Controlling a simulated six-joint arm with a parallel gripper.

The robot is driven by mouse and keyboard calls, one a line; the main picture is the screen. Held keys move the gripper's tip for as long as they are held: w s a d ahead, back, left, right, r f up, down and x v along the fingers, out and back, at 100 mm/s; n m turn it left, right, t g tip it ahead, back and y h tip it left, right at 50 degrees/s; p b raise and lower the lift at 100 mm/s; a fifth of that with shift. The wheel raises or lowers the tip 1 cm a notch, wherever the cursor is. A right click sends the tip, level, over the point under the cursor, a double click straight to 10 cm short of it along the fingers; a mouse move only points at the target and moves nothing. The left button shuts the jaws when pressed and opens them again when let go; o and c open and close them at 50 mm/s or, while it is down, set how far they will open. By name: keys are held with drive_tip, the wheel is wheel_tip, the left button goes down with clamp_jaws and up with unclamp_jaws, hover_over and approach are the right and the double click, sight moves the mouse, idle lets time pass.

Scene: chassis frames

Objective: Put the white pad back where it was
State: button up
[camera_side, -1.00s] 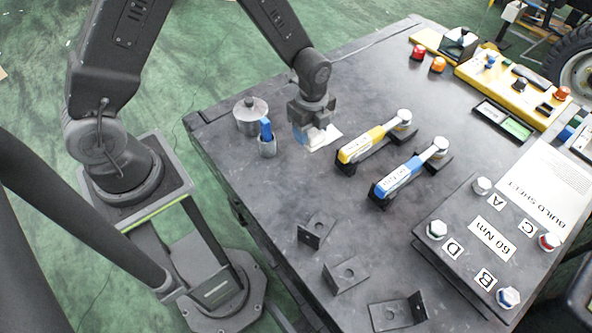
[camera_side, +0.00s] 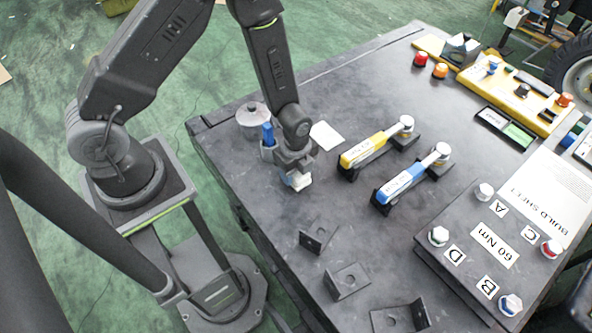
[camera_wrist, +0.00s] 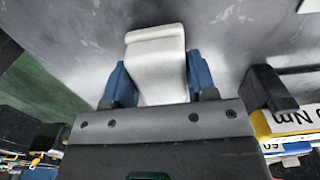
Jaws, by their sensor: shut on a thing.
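My gripper (camera_side: 293,176) has blue fingers and is shut on the white pad (camera_side: 302,182), near the table's left edge, in front of the blue marker's cup. In the wrist view the white pad (camera_wrist: 157,58) sits between the two blue fingers of my gripper (camera_wrist: 160,82), its far end sticking out beyond them. The fingers hide part of the pad in the side view. I cannot tell how far it is above the table. A flat white patch (camera_side: 327,136) lies on the dark table behind my gripper.
A round grey metal pot (camera_side: 251,112) and a cup with a blue marker (camera_side: 267,139) stand close behind my gripper. A yellow wrench (camera_side: 364,151) and a blue wrench (camera_side: 404,181) rest to the right. Several black brackets (camera_side: 346,281) lie in front. The bolted plate (camera_side: 460,222) is farther right.

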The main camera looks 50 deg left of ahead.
drive_tip(key=shift+f, duration=0.2)
drive_tip(key=shift+f, duration=0.15)
drive_tip(key=o, duration=0.9)
wheel_tip(320, 180, up, 20)
drive_tip(key=n+t, duration=0.1)
drive_tip(key=n, duration=0.3)
drive_tip(key=s+a+r+n+t, duration=0.1)
drive_tip(key=s+r+n+t, duration=0.1)
drive_tip(key=s+r+n, duration=0.4)
drive_tip(key=s+a+r+n+t, duration=0.2)
drive_tip(key=s+r+n, duration=0.4)
drive_tip(key=r+n, duration=0.2)
wheel_tip(320, 180, up, 2)
drive_tip(key=shift+s+a+r+t, duration=0.25)
drive_tip(key=shift+s+a+t, duration=0.05)
drive_tip(key=shift+s, duration=0.05)
